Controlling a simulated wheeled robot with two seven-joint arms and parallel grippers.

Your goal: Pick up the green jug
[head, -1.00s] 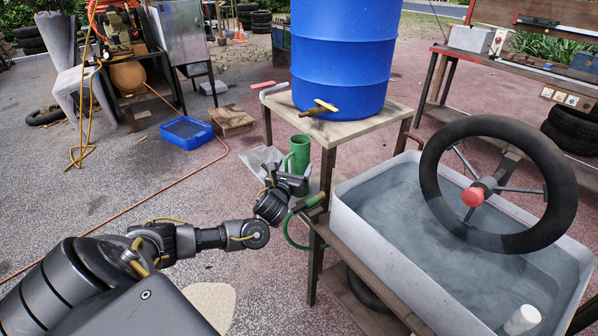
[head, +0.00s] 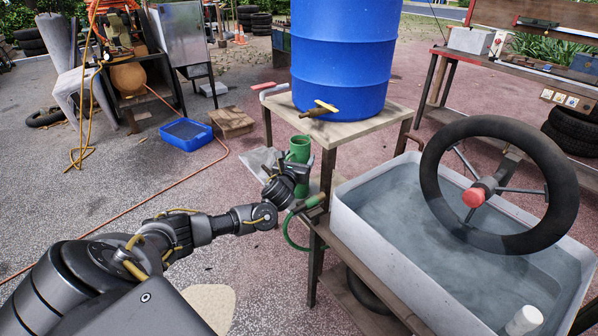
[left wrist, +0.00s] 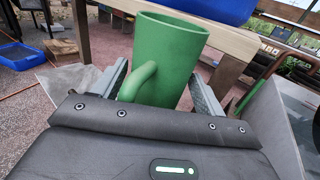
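The green jug (head: 299,149) stands upright beside the wooden stand, below the level of its top. In the left wrist view the jug (left wrist: 170,55) is large and close, with its handle turned toward my wrist. My left gripper (head: 297,168) is at the jug, in front of its lower part. In the left wrist view the fingers of my left gripper (left wrist: 158,75) are spread, one on each side of the jug, and look open. My right gripper is not in view.
A blue barrel (head: 340,55) with a tap stands on the wooden stand (head: 352,127). A green hose nozzle (head: 312,202) is close to the gripper. A water-filled tub (head: 346,218) and a steering wheel (head: 438,225) are at right. Open ground lies left.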

